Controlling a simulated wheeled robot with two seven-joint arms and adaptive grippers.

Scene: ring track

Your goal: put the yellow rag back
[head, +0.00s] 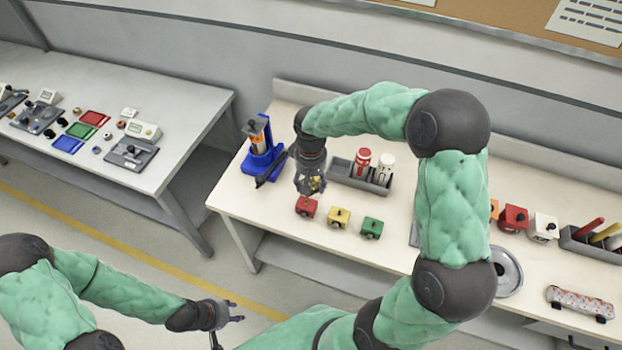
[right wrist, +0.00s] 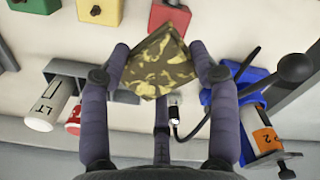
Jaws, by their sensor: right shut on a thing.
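The yellow rag (right wrist: 158,62) is a folded square with a dark mottled pattern. My right gripper (right wrist: 160,70) is shut on it. In the head view the right gripper (head: 312,184) points down over the left part of the right-hand table, and only a bit of the rag (head: 318,184) shows between its fingers. The rag appears to be above the tabletop, behind the red block; its exact height I cannot tell. My left gripper (head: 238,311) is open and empty, low in front of the tables, over the floor.
Red (head: 306,207), yellow (head: 338,217) and green (head: 372,227) blocks stand in a row in front. A grey tray (head: 345,175) with a red and a white bottle stands to the right. A blue stand (head: 262,160) with an orange-labelled bottle is to the left. Another table (head: 190,110) is farther left.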

